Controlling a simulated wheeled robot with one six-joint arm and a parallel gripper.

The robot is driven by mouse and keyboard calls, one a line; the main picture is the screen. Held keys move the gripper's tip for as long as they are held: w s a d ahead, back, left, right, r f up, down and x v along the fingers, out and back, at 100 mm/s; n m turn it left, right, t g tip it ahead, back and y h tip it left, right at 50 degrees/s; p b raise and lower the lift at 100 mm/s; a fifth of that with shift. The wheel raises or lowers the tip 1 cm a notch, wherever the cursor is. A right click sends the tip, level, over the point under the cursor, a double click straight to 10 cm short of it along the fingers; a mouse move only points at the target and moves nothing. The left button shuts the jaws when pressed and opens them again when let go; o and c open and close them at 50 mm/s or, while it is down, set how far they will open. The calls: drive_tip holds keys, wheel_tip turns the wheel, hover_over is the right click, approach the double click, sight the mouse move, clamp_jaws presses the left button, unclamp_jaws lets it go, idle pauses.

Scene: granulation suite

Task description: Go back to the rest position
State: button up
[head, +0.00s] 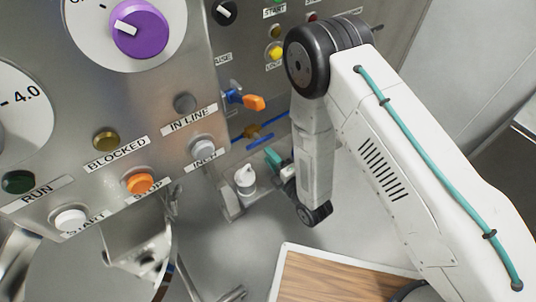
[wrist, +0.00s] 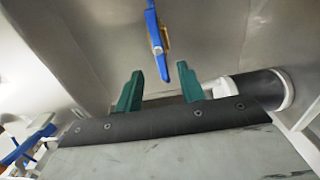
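My gripper (wrist: 160,88) shows in the wrist view with its two green fingers apart and nothing between them. In the head view my gripper (head: 274,160) is partly hidden behind my own white arm, low beside the steel panel. Past the fingertips in the wrist view is a blue valve handle (wrist: 159,45) with a brass-coloured fitting. A blue handle with a brass fitting (head: 258,137) also shows in the head view, a little above the gripper. The fingers look apart from it.
A wooden-topped surface (head: 325,277) lies at the bottom.

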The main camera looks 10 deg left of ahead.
idle(0.4)
drive_tip(key=s+d+f+m+g+h, duration=0.2)
drive_tip(key=d+f+m+g+h, duration=0.35)
drive_tip(key=f+m+h, duration=0.35)
drive_tip(key=s+d+r+m+g+h, duration=0.25)
drive_tip(key=d+r+m, duration=0.35)
drive_tip(key=d+r, duration=0.55)
drive_tip(key=s+d+r+m+g+h, duration=0.25)
drive_tip(key=d+r+m+g, duration=0.4)
drive_tip(key=r, duration=0.85)
drive_tip(key=s+d+r+m+t, duration=0.1)
drive_tip(key=s+d+r+m, duration=0.1)
drive_tip(key=s+d+r, duration=0.2)
drive_tip(key=s+d+r+m+t, duration=0.2)
drive_tip(key=s+d+r, duration=0.2)
drive_tip(key=r, duration=0.7)
drive_tip(key=s+d+r+m+t, duration=0.1)
drive_tip(key=s+d+r+m, duration=0.1)
drive_tip(key=s+d+r, duration=0.3)
wheel_tip(320, 180, up, 2)
drive_tip(key=shift+d+r, duration=0.2)
drive_tip(key=shift+d, duration=0.65)
